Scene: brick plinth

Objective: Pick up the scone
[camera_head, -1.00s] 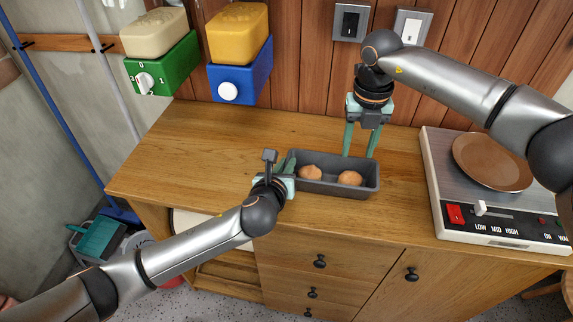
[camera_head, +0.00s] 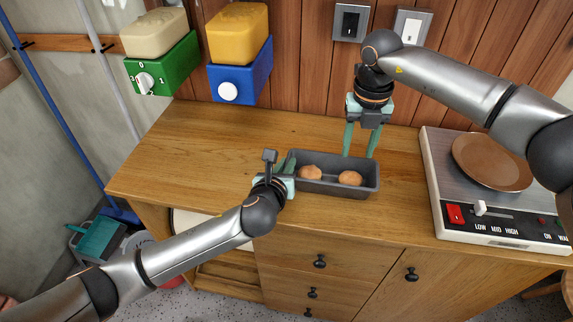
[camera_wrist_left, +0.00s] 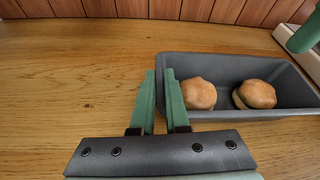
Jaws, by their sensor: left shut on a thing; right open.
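Two round brown scones lie in a dark grey loaf tin (camera_head: 335,188) on the wooden counter. The left scone (camera_head: 310,173) and the right scone (camera_head: 350,178) sit apart. The wrist view also shows the left scone (camera_wrist_left: 198,93), the right scone (camera_wrist_left: 256,94) and the tin (camera_wrist_left: 232,68). My left gripper (camera_head: 287,164) is at the tin's left end, shut on its wall, with one finger outside and one inside beside the left scone. My right gripper (camera_head: 359,156) is open and empty, pointing down by the tin's back edge.
A hot plate (camera_head: 432,172) with a brown plate (camera_head: 492,162) stands at the right. Green (camera_head: 160,70) and blue (camera_head: 240,80) dispensers hang on the wall at the left. The counter left of the tin is clear. Drawers (camera_head: 320,262) are below.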

